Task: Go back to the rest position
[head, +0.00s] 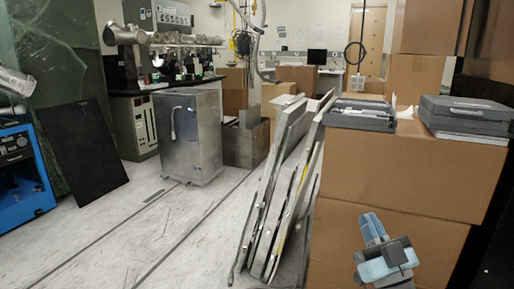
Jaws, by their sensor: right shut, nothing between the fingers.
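My right gripper (385,254) shows at the lower right of the head view, in front of the front face of the stacked cardboard boxes (335,240). It is shut and empty, with nothing held in it. Whether it touches the box cannot be told. My left gripper is not in view.
Flat panels (283,190) lean beside the boxes. Grey devices (362,114) lie on top of the boxes. A metal cabinet (190,135) stands mid-floor, with a black board (84,150) and a blue machine (22,170) to the left. Pale floor (170,230) is clear at front left.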

